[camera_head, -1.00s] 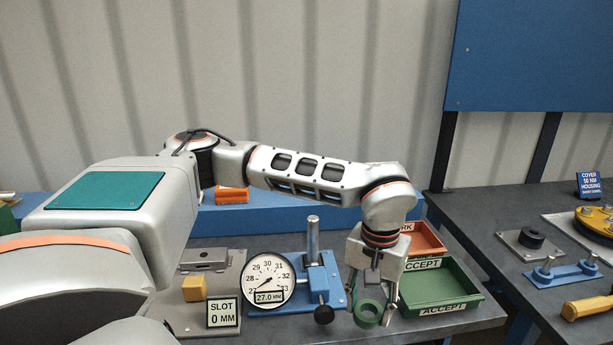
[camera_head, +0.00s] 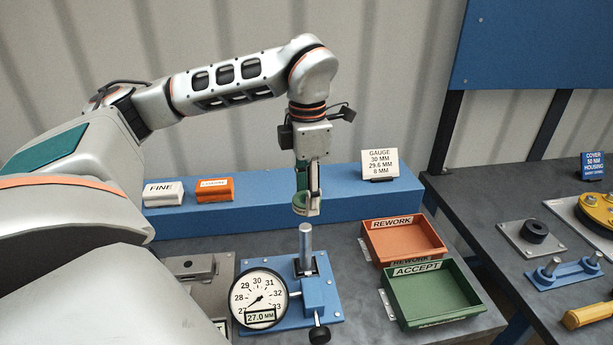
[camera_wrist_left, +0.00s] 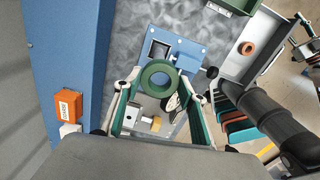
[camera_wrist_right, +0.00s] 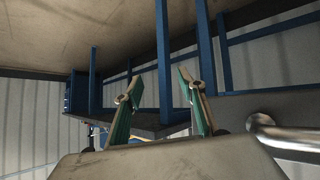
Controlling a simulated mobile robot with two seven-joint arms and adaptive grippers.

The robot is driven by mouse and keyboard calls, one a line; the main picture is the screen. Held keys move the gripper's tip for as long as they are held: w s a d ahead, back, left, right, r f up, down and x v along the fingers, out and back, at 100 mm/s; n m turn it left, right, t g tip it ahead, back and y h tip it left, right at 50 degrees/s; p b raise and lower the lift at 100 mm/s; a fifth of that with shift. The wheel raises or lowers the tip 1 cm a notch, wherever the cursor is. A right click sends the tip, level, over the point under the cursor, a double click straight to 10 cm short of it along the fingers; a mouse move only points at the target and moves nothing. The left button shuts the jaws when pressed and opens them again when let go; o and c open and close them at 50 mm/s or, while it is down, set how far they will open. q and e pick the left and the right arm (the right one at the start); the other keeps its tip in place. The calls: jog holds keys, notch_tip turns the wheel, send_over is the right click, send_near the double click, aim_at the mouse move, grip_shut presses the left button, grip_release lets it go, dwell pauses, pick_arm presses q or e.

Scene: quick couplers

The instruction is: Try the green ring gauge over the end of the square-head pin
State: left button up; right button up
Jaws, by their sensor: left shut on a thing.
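The green ring gauge (camera_head: 301,209) is held in my left gripper (camera_head: 307,195), which points down above the blue fixture. In the left wrist view the green ring (camera_wrist_left: 146,79) sits between the two fingers of my left gripper (camera_wrist_left: 160,85). The pin (camera_head: 305,238) is a bare metal cylinder standing upright in the blue fixture (camera_head: 328,290). Its top is just below the ring, with a small gap between them in the head view. The ring hides the pin in the left wrist view. My right gripper (camera_wrist_right: 160,88) is open and empty, low beside a table.
A dial gauge (camera_head: 258,298) reading 27.0 mm stands left of the pin. The orange rework tray (camera_head: 437,247) and green accept tray (camera_head: 470,300) are to its right. A blue ledge (camera_head: 270,180) behind carries labelled blocks and a gauge sign (camera_head: 380,163).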

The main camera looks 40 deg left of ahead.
pick_arm(q)
jog(key=shift+a+r+n, duration=0.2)
jog(key=shift+a+n, duration=0.05)
jog(key=shift+n, duration=0.15)
pick_arm(e)
jog(key=shift+s, duration=0.1)
pick_arm(q)
jog(key=shift+d, duration=0.1)
pick_arm(e)
jog(key=shift+s+d+f, duration=0.1)
pick_arm(q)
jog(key=shift+f, duration=0.1)
jog(key=shift+f+b, duration=0.6)
jog(key=shift+f, duration=0.5)
jog(key=shift+f+b, duration=0.45)
jog(key=shift+f, duration=0.75)
pick_arm(e)
jog(key=shift+w+a+r+y, duration=0.25)
jog(key=shift+w+a, duration=0.15)
jog(key=shift+a, duration=0.25)
jog(key=shift+w+a+r+y, duration=0.15)
jog(key=shift+w+a+r, duration=0.15)
jog(key=shift+a, duration=0.3)
jog(key=shift+d+f, duration=0.1)
jog(key=shift+d, duration=0.05)
jog(key=shift+f, duration=0.15)
